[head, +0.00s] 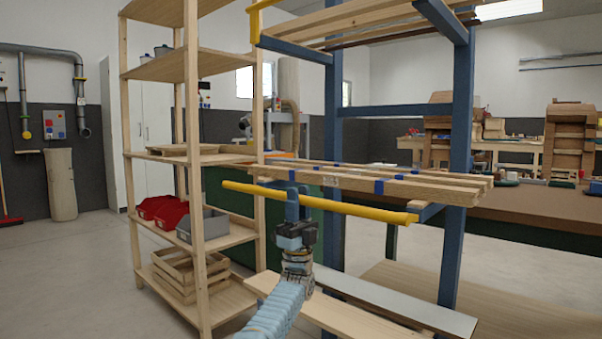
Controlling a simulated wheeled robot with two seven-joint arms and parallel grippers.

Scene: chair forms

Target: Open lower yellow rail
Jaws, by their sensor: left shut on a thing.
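The lower yellow rail (350,208) runs across the front of the blue rack (335,130), just below the lower layer of wooden boards (400,187). Its right end meets a blue bracket. My left gripper (292,196) comes up from below and is shut on the rail, left of its middle. The jaws hide a short piece of the rail. An upper yellow rail (255,24) shows at the top, beside the upper boards. My right gripper is not in view.
A wooden shelf unit (193,150) with red bins (167,210), a grey bin (203,226) and a wooden crate (190,273) stands close on the left. Low boards (380,300) lie below the rail. A long workbench (550,214) stands at the right.

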